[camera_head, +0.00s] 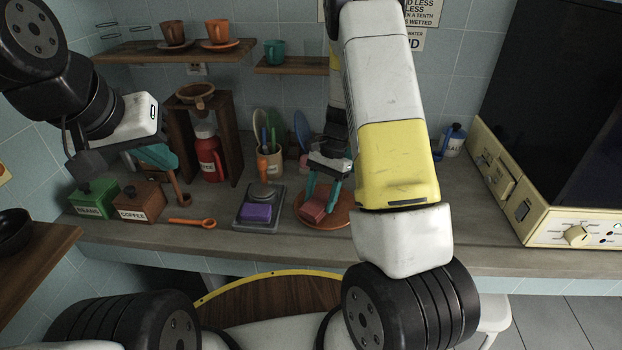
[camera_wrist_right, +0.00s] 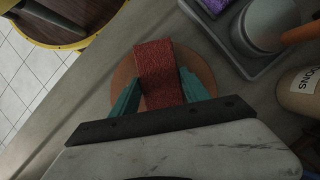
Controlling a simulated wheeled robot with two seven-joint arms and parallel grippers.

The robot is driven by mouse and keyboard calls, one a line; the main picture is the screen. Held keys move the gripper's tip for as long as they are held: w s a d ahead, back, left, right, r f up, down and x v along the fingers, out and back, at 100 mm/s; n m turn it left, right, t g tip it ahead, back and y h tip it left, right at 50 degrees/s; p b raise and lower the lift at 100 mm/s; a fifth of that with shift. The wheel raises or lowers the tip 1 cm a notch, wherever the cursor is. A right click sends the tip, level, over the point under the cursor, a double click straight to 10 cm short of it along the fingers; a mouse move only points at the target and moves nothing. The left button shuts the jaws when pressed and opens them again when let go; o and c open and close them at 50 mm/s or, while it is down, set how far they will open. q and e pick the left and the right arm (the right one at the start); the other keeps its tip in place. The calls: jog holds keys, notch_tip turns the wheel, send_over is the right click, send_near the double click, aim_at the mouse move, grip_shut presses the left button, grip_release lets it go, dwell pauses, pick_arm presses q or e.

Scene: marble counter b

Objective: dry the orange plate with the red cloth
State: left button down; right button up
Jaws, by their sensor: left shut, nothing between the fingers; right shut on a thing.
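The orange plate (camera_head: 344,213) lies flat on the counter, right of centre in the head view; its rim also shows in the right wrist view (camera_wrist_right: 122,78). The red cloth (camera_head: 313,211) is a folded, block-like strip over the plate, also seen in the right wrist view (camera_wrist_right: 157,65). My right gripper (camera_head: 321,200) points down at the plate and is shut on the cloth, a teal finger on each side of it. Whether the cloth presses on the plate is hard to tell. My left gripper (camera_head: 170,163) is shut and empty above the counter at the left.
A grey scale-like stand (camera_head: 247,218) with a purple block (camera_head: 257,212) is left of the plate. A utensil crock (camera_head: 268,160) stands behind. Green (camera_head: 95,197) and brown (camera_head: 140,203) boxes and an orange spoon (camera_head: 193,222) lie left. Counter right of the plate is partly hidden by my arm.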

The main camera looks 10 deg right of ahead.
jog(key=shift+f, duration=0.2)
jog(key=shift+d, duration=0.1)
jog(key=shift+s+d, duration=0.2)
jog(key=shift+d, duration=0.75)
jog(key=shift+s+d, duration=0.2)
jog(key=shift+d, duration=0.75)
jog(key=shift+a, duration=0.15)
